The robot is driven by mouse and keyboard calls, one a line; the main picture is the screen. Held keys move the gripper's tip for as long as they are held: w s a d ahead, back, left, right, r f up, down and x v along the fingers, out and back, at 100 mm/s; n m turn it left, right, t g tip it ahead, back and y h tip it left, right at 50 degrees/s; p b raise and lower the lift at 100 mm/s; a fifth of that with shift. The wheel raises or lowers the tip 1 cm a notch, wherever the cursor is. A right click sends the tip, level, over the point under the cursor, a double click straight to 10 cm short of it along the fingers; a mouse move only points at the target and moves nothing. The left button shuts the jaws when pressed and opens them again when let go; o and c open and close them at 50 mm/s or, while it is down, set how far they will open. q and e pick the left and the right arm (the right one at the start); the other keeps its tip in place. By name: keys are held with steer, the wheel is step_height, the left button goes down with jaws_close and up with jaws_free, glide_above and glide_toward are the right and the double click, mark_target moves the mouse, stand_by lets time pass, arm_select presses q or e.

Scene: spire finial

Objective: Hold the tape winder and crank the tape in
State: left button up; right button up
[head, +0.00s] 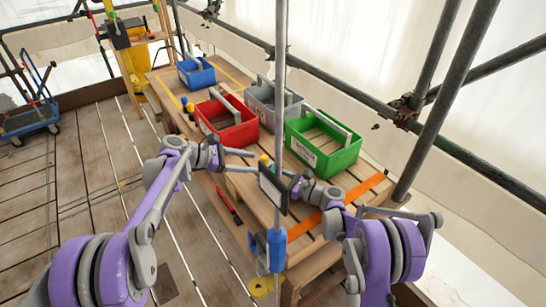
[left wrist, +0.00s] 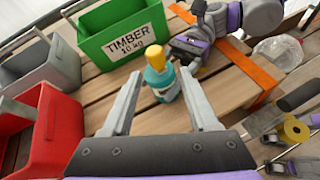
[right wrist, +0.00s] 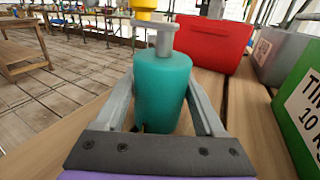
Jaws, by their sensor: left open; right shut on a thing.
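The tape winder is a teal, rounded body (right wrist: 163,92) with a grey crank arm (right wrist: 162,34) and a yellow knob (right wrist: 143,14) on top. It stands upright over the slatted bench. My right gripper (right wrist: 162,105) is shut on its teal body, one finger on each side. In the left wrist view the winder (left wrist: 162,86) shows between the spread fingers of my left gripper (left wrist: 158,80), which is open and empty, pointing at it.
Red (head: 233,132), grey (head: 258,113) and green (head: 340,155) bins stand close behind on the bench. A blue bin (head: 196,80) is farther off. An orange strip (head: 362,190) crosses the bench.

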mark_target(267, 163)
arm_select(q)
steer(key=w+d+n+t+h, duration=0.1)
steer(key=d, duration=0.1)
steer(key=w+d+n+t+h, duration=0.1)
steer(key=d, duration=0.2)
steer(key=d+n+t+h, duration=0.1)
steer(key=d+h, duration=0.1)
steer(key=shift+w+d+f+n+t, duration=0.3)
steer(key=shift+w+d+n+t, duration=0.1)
stand_by(0.3)
steer(key=shift+c, duration=0.2)
jaws_close()
